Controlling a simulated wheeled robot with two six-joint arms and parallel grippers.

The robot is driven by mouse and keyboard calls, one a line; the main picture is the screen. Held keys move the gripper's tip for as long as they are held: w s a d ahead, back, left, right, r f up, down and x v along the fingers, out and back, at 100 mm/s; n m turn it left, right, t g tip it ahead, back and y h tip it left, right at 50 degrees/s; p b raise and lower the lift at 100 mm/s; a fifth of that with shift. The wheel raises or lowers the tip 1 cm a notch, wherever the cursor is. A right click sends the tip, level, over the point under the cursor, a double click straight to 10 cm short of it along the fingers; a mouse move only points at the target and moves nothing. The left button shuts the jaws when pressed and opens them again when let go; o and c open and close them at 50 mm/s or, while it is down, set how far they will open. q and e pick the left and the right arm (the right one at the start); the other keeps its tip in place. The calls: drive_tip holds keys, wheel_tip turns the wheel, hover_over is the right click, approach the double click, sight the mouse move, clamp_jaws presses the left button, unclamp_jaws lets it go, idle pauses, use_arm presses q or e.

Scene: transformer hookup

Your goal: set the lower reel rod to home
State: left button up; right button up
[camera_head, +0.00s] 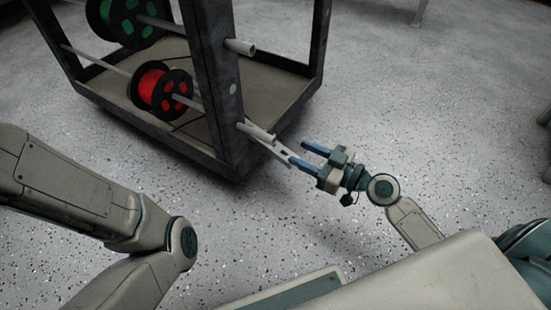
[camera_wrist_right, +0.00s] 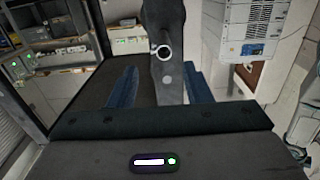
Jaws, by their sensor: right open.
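The lower reel rod (camera_head: 256,131) carries the red reel (camera_head: 160,90) and passes through the dark corner post of the cart. Its pale end sticks out from the post toward my right gripper (camera_head: 297,152). That gripper is open, with its two blue fingers pointing at the cart, close to the rod's end. A thin pale piece runs between the rod end and the nearer finger; I cannot tell whether they touch. In the right wrist view the post (camera_wrist_right: 168,98) stands between the open fingers, and the lower rod's end is not visible. My left gripper is out of frame.
The upper rod (camera_head: 239,47) bears a green reel (camera_head: 125,20); its ring-shaped end (camera_wrist_right: 162,53) shows in the wrist view. The cart's tray (camera_head: 262,100) has a raised dark rim. The speckled floor around the right gripper is clear.

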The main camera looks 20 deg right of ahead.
sight(274, 142)
drive_tip(key=x, duration=0.5)
drive_tip(key=b+x, duration=0.1)
drive_tip(key=x, duration=0.4)
drive_tip(key=shift+a+r, duration=0.2)
drive_tip(key=shift+a, duration=0.15)
clamp_jaws()
